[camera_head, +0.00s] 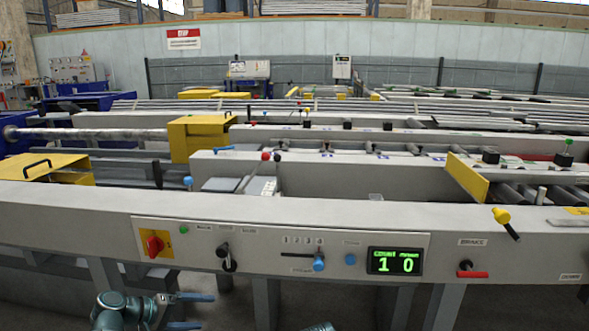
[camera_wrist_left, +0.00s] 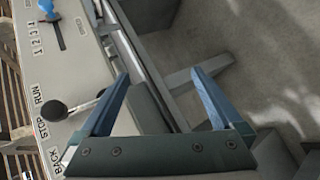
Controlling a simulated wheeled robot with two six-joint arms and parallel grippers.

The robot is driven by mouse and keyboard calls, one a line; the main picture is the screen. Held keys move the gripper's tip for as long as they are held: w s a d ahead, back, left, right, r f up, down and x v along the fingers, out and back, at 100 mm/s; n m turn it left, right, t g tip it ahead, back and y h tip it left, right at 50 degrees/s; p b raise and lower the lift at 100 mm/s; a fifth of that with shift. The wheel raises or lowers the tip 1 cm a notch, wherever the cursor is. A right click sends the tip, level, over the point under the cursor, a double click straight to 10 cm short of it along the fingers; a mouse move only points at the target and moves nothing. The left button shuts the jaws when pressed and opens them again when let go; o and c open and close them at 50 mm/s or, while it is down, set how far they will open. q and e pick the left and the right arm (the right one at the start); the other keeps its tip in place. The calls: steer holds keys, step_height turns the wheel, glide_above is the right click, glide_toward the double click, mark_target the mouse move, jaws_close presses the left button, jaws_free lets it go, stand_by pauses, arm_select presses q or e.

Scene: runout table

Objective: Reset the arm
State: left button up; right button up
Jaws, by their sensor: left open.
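My left gripper (camera_head: 208,312) is at the bottom left of the head view, low in front of the grey runout table (camera_head: 80,207). Its two blue fingers are apart, with nothing between them. In the left wrist view its open fingers (camera_wrist_left: 160,75) reach over the table's front edge and the floor. The black knob of the BACK/STOP/RUN lever (camera_wrist_left: 53,110) is left of the fingers there, apart from them. The same lever (camera_head: 223,250) shows on the control panel in the head view. My right gripper is not in view.
Table legs (camera_head: 266,303) stand below.

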arm_select(q)
steer(key=s+d+f+m+g+y, duration=0.3)
steer(key=s+d+f+m+y, duration=0.2)
steer(key=s+d, duration=0.3)
steer(key=s+d+f+m+g+y, duration=0.4)
steer(key=s+d, duration=0.4)
steer(key=d, duration=0.4)
steer(key=shift+s+d+f+m+y+p, duration=0.4)
steer(key=shift+m+y, duration=0.4)
steer(key=shift+y, duration=0.3)
steer(key=shift+w, duration=0.1)
